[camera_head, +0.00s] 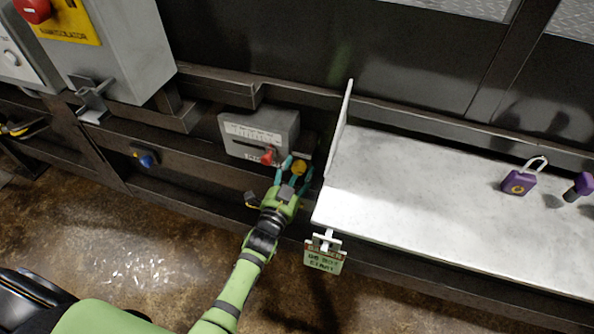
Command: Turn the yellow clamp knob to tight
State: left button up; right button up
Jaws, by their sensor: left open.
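The knob's lower part is partly hidden by the fingers. My right gripper is not in view.
A grey box (258,133) with a red lever (268,156) is close left of the gripper. A white shelf (420,185) with an upright end plate is close right. On it are a purple padlock (519,181) and another purple item (580,186). A tag (325,258) hangs below its corner.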

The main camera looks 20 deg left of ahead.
pick_arm(q)
jog(key=shift+w, duration=0.1)
jog(key=c, duration=1.1)
